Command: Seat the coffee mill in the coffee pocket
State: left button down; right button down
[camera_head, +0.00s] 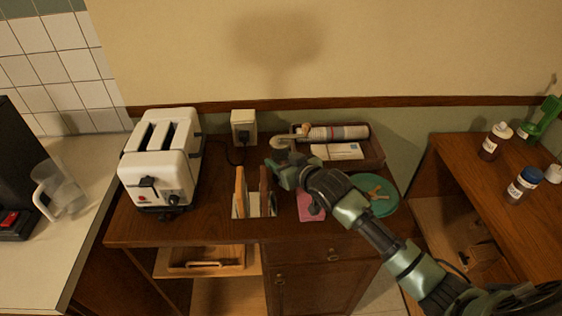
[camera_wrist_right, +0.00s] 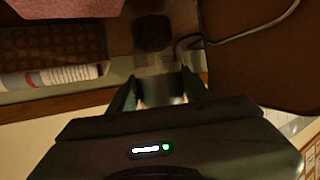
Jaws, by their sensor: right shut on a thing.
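My right gripper (camera_head: 281,166) reaches in from the lower right above the wooden cabinet top and is shut on a pale metallic piece that I take to be the coffee mill (camera_head: 281,143). A crank-like arm shows at its top. In the right wrist view the metallic body of the mill (camera_wrist_right: 163,88) sits between the two fingers (camera_wrist_right: 160,92). My own gripper and arm hide its lower part in the head view. I cannot make out which opening is the coffee pocket. My left gripper is not in view.
A white toaster (camera_head: 160,165) stands at left. An upright holder with boards (camera_head: 240,190) stands left of my gripper. A brown tray (camera_head: 372,158) with a rolled paper and an envelope lies behind. A green plate (camera_head: 385,205) with keys and a pink cloth (camera_head: 310,212) lie nearby.

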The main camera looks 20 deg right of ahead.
jog(key=shift+f, duration=0.3)
jog(key=shift+f, duration=0.1)
jog(key=c, duration=0.9)
grip_release()
jog(key=shift+f, duration=0.15)
jog(key=shift+c, duration=0.2)
